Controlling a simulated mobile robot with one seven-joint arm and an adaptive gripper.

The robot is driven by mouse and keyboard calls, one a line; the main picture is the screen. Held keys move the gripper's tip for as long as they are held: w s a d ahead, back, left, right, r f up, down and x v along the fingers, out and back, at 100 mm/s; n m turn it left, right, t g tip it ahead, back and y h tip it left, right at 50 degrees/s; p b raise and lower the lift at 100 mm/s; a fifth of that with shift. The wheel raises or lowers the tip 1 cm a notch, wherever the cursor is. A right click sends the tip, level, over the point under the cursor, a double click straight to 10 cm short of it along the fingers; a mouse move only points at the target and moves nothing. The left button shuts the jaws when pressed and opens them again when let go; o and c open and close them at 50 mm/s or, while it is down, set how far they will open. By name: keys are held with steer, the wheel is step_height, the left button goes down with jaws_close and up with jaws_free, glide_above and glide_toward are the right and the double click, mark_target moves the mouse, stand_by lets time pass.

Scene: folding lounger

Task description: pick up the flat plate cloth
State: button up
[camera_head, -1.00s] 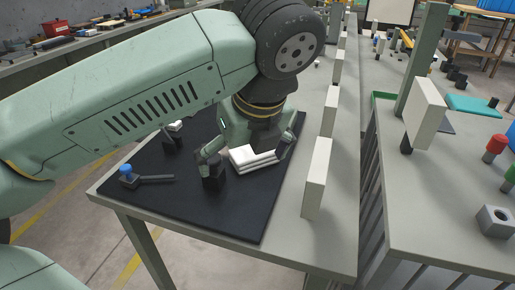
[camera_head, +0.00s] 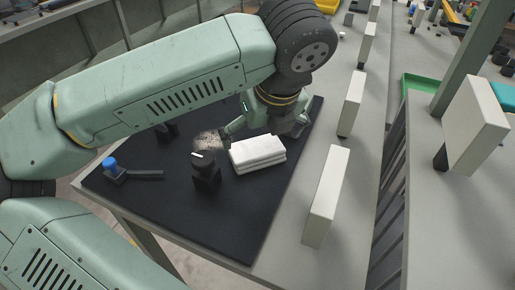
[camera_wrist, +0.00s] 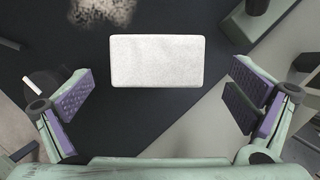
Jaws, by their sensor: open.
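A white folded cloth (camera_head: 258,153) lies as a flat layered stack on the black mat (camera_head: 225,220). In the wrist view its top is a plain white rectangle (camera_wrist: 156,61), lying ahead of the fingers and between their lines. My gripper (camera_head: 264,131) is behind the stack in the head view, its fingers spread wide. The wrist view shows the open gripper (camera_wrist: 163,100) with nothing between its purple-and-black pads. The fingers look apart from the cloth; their height above the mat is hard to judge.
A blue-knobbed tool (camera_head: 110,163) lies at the mat's left. Upright white panels (camera_head: 327,195) line the right side. Front mat is clear.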

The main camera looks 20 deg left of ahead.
mark_target(257, 146)
steer(key=shift+p+x, duration=0.85)
steer(key=shift+x, duration=1.85)
steer(key=shift+s+d, duration=0.1)
steer(key=shift+s, duration=0.05)
steer(key=c, duration=0.9)
steer(key=shift+o, duration=0.2)
step_height(257, 146, up, 18)
steer(key=p, duration=0.6)
steer(key=shift+p, duration=0.4)
steer(key=o, duration=0.6)
steer(key=c, duration=0.5)
